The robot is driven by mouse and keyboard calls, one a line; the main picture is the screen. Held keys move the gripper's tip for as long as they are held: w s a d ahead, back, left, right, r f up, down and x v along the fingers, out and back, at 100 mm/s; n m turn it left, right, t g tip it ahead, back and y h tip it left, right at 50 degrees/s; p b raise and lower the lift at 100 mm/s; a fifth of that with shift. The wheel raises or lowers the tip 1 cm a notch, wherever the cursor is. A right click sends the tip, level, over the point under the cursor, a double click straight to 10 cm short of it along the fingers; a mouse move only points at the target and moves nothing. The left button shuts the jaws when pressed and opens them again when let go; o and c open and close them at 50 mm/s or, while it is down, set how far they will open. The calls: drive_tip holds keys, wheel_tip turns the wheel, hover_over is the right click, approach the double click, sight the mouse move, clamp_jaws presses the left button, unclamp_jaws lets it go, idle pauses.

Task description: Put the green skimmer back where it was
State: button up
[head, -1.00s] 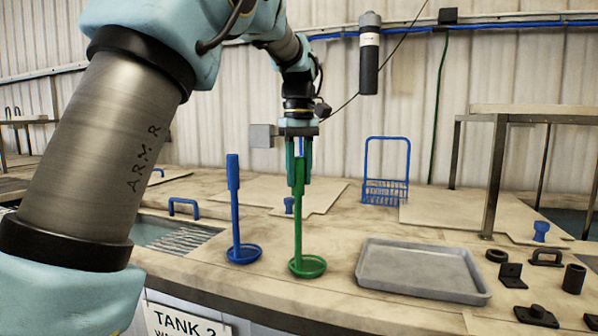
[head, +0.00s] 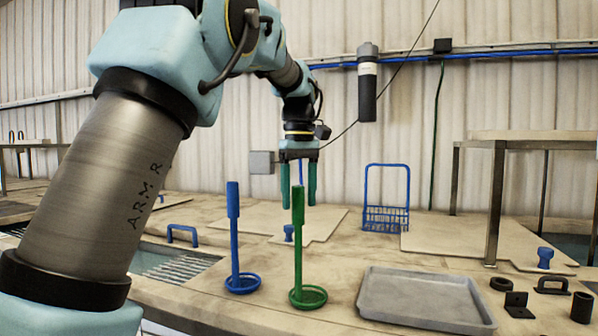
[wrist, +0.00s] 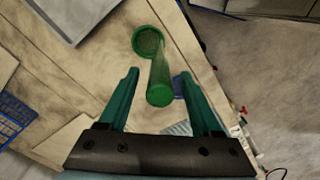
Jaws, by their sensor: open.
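The green skimmer (head: 298,245) stands upright on the bench, its ring-shaped base resting flat on the surface, just right of a blue skimmer (head: 235,240). My gripper (head: 298,198) is open and empty. Its green fingers are above and behind the top of the green skimmer's handle in the head view. In the wrist view the green skimmer (wrist: 158,75) lies between and beyond the two spread fingertips of my gripper (wrist: 160,75), with its handle end towards the camera. I see no contact between fingers and handle.
A grey tray (head: 425,298) lies right of the green skimmer. Black parts (head: 552,285) sit at the far right. A blue wire basket (head: 386,200) stands behind. An open tank (head: 175,265) with a grating is at left. A raised table (head: 535,140) stands at back right.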

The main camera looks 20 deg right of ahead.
wheel_tip(320, 180, up, 11)
drive_tip(key=shift+f, duration=0.15)
drive_tip(key=w+a+f, duration=0.3)
drive_tip(key=a+f, duration=0.6)
drive_tip(key=w+a+f, duration=0.3)
drive_tip(key=a+f, duration=0.5)
drive_tip(key=f, duration=0.1)
drive_tip(key=s+a+f+m+t, duration=0.1)
drive_tip(key=s+a+f+m, duration=0.1)
drive_tip(key=s+a+f, duration=1.3)
wheel_tip(320, 180, down, 2)
drive_tip(key=shift+s+a+t, duration=0.15)
drive_tip(key=shift+a+t, duration=0.15)
drive_tip(key=shift+a, duration=0.5)
